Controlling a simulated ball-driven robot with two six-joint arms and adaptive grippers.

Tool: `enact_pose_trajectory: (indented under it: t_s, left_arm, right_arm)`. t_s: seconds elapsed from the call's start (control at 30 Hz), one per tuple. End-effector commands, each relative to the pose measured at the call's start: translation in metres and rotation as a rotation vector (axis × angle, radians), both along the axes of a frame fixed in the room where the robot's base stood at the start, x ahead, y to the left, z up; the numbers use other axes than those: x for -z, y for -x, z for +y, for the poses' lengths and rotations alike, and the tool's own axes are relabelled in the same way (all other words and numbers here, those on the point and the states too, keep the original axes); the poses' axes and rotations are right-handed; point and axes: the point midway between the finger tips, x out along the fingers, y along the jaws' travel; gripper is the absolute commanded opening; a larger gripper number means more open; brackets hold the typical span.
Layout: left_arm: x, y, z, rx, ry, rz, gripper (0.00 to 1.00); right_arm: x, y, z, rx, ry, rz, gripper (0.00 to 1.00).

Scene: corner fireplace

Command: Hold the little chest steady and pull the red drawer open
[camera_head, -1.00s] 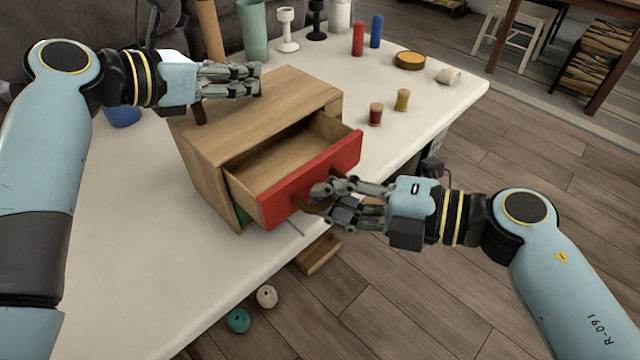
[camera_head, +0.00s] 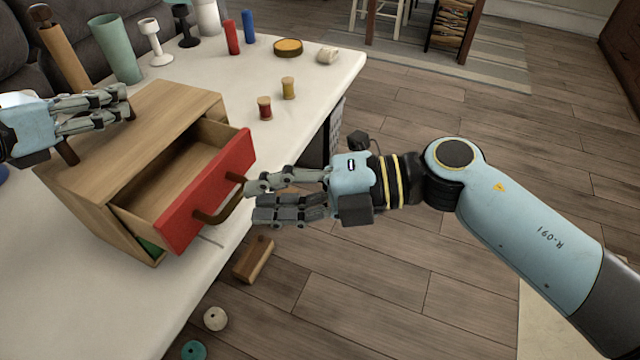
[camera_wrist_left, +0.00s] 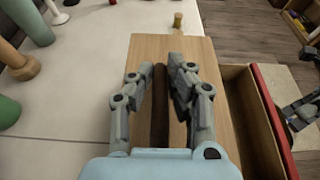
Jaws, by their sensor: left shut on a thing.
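The little wooden chest (camera_head: 158,112) stands on the white table, its red-fronted drawer (camera_head: 208,190) pulled well out and empty inside as far as I see. A brown bow handle (camera_head: 228,210) sits on the red front. My left gripper (camera_head: 128,104) is shut on the dark brown bar (camera_wrist_left: 160,105) on top of the chest, one finger on each side of it in the left wrist view. My right gripper (camera_head: 254,201) is open, its fingertips right beside the bow handle; I cannot tell whether they touch it. A bit of green (camera_head: 150,246) shows below the drawer.
A red spool (camera_head: 265,107) and a yellow spool (camera_head: 288,88) stand behind the drawer on the table (camera_head: 325,88). Candles, holders and a green vase (camera_head: 118,48) stand farther back. A wooden block (camera_head: 253,258) and two balls lie on the floor below the table edge.

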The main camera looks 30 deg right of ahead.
Motion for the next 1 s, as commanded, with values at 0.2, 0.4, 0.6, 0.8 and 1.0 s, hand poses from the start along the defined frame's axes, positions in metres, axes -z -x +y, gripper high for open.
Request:
enact_pose_trajectory:
  t_s: [0.2,0.4,0.6,0.8,1.0]
  left_arm:
    - [0.0,0.0,0.0,0.001,0.0,0.0,0.0]
    - [0.0,0.0,0.0,0.001,0.001,0.001,0.0]
    - [0.0,0.0,0.0,0.001,0.001,0.001,0.0]
    - [0.0,0.0,0.0,0.001,0.001,0.001,0.0]
    - [0.0,0.0,0.0,0.001,0.0,0.0,0.37]
  right_arm:
    - [-0.008,0.025,-0.04,-0.003,0.006,0.002,0.21]
    - [-0.014,0.035,-0.058,-0.001,0.001,0.001,0.21]
    - [-0.015,0.036,-0.061,0.0,-0.001,-0.001,0.21]
    - [-0.015,0.036,-0.061,0.0,-0.001,0.0,0.21]
    - [-0.015,0.036,-0.06,0.0,-0.001,0.0,0.21]
